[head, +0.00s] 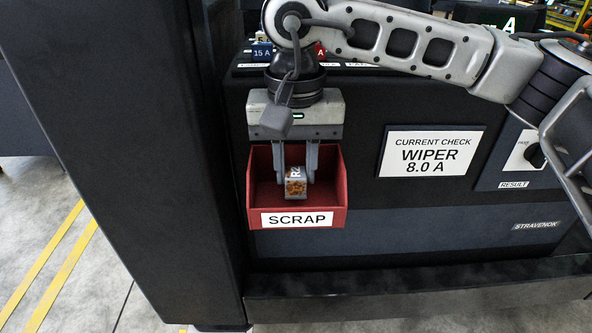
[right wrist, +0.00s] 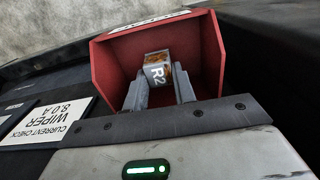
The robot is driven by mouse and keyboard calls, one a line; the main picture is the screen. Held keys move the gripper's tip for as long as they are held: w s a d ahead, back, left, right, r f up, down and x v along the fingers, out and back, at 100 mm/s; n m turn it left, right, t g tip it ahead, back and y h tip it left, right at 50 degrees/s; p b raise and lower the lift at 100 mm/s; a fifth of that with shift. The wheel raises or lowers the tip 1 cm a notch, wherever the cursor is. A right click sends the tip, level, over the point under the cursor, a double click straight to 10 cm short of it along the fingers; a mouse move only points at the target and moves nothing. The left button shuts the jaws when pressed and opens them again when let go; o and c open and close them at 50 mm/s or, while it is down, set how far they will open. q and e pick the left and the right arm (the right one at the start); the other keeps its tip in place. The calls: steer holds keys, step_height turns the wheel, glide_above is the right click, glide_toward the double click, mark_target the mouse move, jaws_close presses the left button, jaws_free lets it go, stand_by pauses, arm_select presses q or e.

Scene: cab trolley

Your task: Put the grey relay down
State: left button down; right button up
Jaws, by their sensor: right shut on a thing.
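The grey relay (head: 296,185), marked R2 and with a brown, burnt-looking patch on one face, is between the fingers of my right gripper (head: 297,172). The gripper is shut on it and points down. The relay also shows in the right wrist view (right wrist: 157,72), held at the fingertips. It is over or inside the mouth of the red bin (head: 335,197) labelled SCRAP; I cannot tell how far it is above the bin floor. My left gripper is not in view.
The bin is fixed to the front of a dark panel. A sign (head: 431,153) reading CURRENT CHECK WIPER 8.0 A and a result knob (head: 535,155) are to its right. A dark post (head: 140,150) stands close on its left.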

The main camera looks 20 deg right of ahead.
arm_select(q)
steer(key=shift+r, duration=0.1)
arm_select(e)
steer(key=shift+f, duration=0.75)
steer(key=shift+f, duration=0.15)
steer(key=o, duration=0.6)
steer(key=shift+f, duration=0.1)
steer(key=shift+c, duration=0.2)
steer(key=o, duration=0.4)
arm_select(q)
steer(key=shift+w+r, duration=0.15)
